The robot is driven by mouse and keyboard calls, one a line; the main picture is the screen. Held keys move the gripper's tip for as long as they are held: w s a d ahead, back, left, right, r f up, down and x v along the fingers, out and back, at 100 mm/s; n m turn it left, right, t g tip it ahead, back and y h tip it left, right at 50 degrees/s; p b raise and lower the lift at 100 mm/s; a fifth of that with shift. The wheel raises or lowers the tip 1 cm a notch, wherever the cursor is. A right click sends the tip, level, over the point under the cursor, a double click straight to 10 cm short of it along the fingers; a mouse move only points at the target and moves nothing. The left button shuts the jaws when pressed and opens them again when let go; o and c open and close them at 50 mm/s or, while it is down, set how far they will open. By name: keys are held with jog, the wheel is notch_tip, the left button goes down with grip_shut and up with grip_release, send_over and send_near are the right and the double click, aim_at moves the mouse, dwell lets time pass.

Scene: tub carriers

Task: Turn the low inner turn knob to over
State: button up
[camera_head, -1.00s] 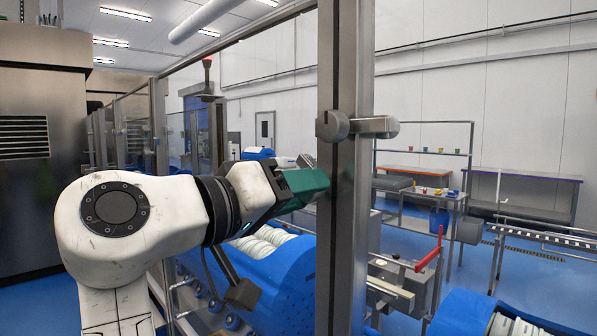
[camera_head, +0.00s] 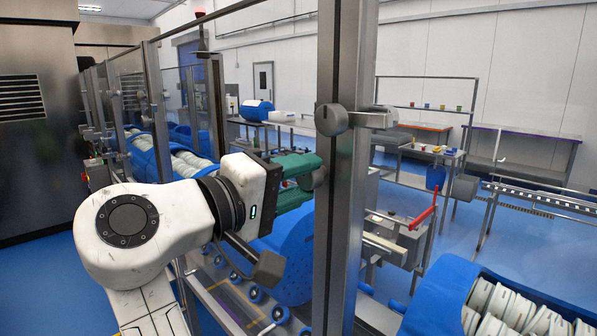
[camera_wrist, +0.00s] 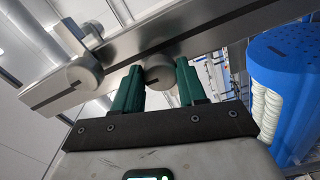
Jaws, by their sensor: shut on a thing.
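The low inner turn knob (camera_head: 319,178) is a small grey round knob on the steel post (camera_head: 342,240), below a larger grey knob (camera_head: 331,119). Most of it is hidden behind my fingers in the head view. My gripper (camera_head: 315,174) has green fingers that reach to the post and close around the low knob. In the wrist view, the low knob (camera_wrist: 162,84) sits between the two green fingertips (camera_wrist: 160,76), with a dark slot across its face. The upper knob (camera_wrist: 85,73) is on the same post, to the left.
A red-handled lever (camera_head: 423,217) stands right of the post. Blue tub carriers with white discs (camera_head: 515,310) lie at the lower right, and another blue tub (camera_head: 290,255) is behind my gripper. Glass panels run back along the left.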

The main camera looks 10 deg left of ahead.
jog(key=shift+a, duration=0.1)
dwell(0.3)
jog(key=o, duration=1.1)
jog(key=shift+c, duration=0.2)
jog(key=b+v, duration=0.3)
jog(key=v, duration=0.7)
jog(key=shift+s+a, duration=0.25)
jog(key=shift+s, duration=0.05)
